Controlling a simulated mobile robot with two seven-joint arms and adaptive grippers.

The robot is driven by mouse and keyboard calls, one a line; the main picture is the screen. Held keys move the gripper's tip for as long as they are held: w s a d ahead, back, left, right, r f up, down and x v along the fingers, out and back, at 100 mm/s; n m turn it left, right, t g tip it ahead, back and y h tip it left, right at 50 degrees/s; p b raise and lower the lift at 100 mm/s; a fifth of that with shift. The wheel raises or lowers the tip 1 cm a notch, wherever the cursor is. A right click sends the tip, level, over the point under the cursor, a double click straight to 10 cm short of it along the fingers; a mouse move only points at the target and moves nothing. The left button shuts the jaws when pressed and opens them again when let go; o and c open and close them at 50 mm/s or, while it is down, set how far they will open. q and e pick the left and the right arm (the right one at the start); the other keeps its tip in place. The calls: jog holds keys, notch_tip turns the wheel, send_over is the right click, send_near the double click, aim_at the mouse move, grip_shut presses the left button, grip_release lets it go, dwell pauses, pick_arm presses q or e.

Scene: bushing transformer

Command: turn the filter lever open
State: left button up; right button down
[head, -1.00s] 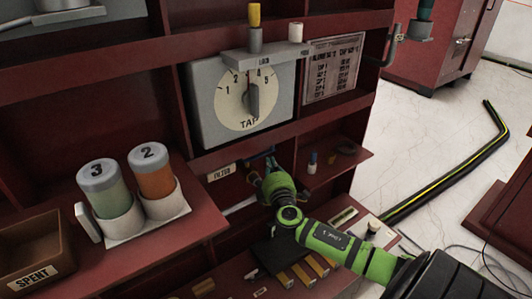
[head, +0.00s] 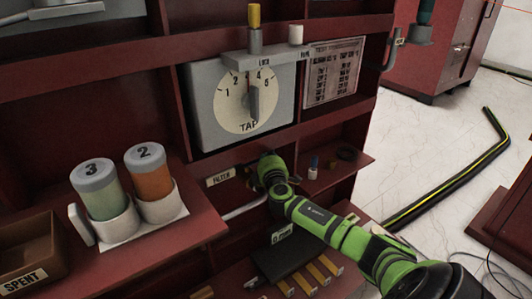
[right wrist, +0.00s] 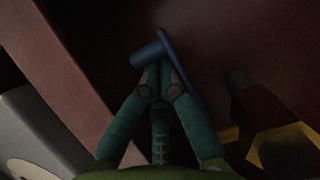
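The blue filter lever (right wrist: 190,88) shows in the right wrist view as a bar with a short round end, in front of a dark red panel. My right gripper (right wrist: 158,76) has its fingers drawn together at the lever's round end, and they appear closed on it. In the head view my right gripper (head: 268,165) is at the shelf recess, just right of the FILTER label (head: 220,176). It hides most of the lever there. My left gripper is not in view.
The grey TAP dial box (head: 205,115) is right above the gripper. Canisters 3 (head: 100,190) and 2 (head: 153,172) stand in white holders at left, near the SPENT bin (head: 28,250). Small bottles (head: 313,168) stand on the shelf at right.

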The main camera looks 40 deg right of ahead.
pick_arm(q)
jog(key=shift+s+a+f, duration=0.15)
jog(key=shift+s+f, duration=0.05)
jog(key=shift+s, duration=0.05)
pick_arm(e)
jog(key=shift+s+m+g+h, duration=0.35)
jog(key=shift+m+g+h, duration=0.2)
jog(key=shift+h, duration=0.25)
jog(key=shift+a, duration=0.1)
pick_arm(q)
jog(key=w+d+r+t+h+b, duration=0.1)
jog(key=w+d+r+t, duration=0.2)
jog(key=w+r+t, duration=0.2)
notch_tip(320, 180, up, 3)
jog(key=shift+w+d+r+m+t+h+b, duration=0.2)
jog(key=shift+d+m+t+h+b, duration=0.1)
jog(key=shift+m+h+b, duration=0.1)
pick_arm(e)
jog(key=s+a+m+g+h, duration=0.5)
jog(key=m+g, duration=0.3)
jog(key=g, duration=0.2)
jog(key=shift+s+h, duration=0.35)
jog(key=shift+h, duration=0.55)
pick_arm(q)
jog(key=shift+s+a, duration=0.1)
pick_arm(e)
jog(key=shift+a, duration=0.1)
